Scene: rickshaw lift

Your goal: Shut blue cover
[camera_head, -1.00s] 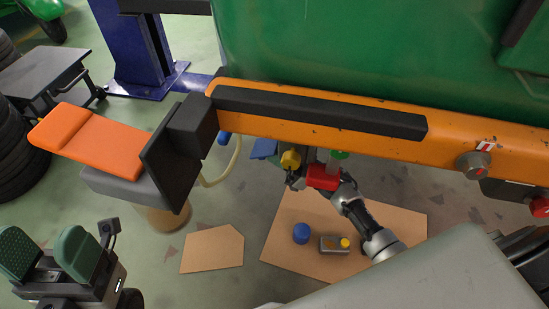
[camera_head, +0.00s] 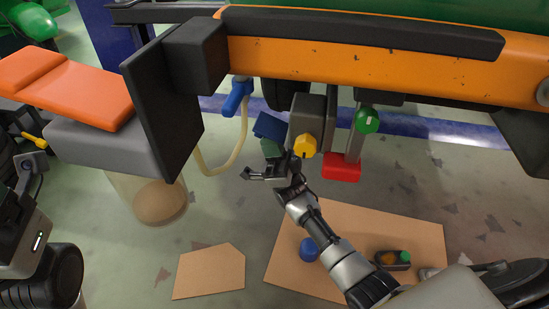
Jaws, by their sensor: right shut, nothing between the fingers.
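A blue flap-like cover (camera_head: 270,127) hangs tilted at the left side of a grey box (camera_head: 307,116) under the orange beam. A yellow knob (camera_head: 304,146) sits on the box's lower front. My right gripper (camera_head: 269,150), with green finger pads, is shut and empty just below the blue cover. I cannot tell whether its fingertips touch the cover. The box's opening is hidden from this angle.
A blue nozzle (camera_head: 237,97) with a pale hose hangs left of the cover. A green knob (camera_head: 366,120) and red block (camera_head: 342,167) hang to its right. The orange beam (camera_head: 390,62) spans overhead. Cardboard (camera_head: 420,235) on the floor holds a blue cap (camera_head: 309,250).

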